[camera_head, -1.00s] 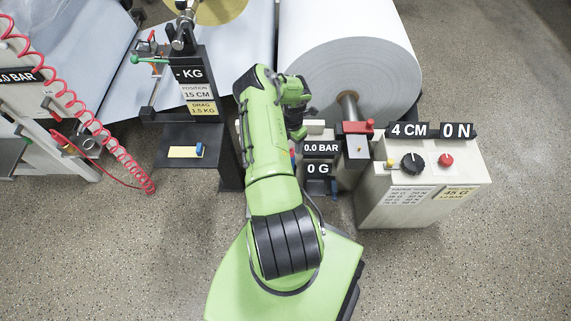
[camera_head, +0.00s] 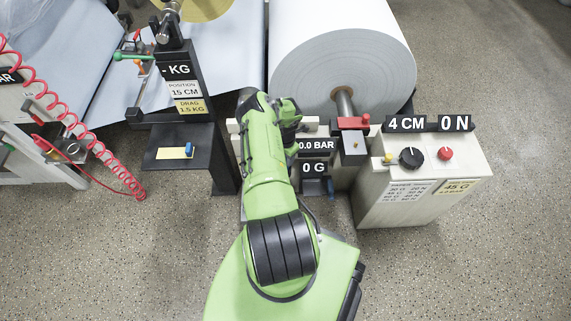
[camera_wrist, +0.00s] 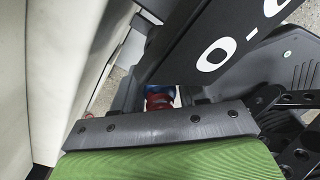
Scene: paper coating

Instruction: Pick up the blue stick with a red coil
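A small red, ridged piece (camera_wrist: 159,101) with blue beside it shows in the wrist view, in a gap beyond a dark bar. It looks like the red coil on the blue stick, but most of it is hidden. In the head view my arm covers this spot, and I cannot make out the stick there. My gripper's fingertips are hidden behind my arm in the head view. In the wrist view only dark linkage parts show at the right, so I cannot tell whether it is open or touching the stick.
A large white paper roll (camera_head: 340,65) stands behind my arm. A control box (camera_head: 425,180) is to the right. A black stand (camera_head: 205,130) with a shelf is to the left, and a red coiled hose (camera_head: 70,125) is farther left. Speckled floor lies open at front right.

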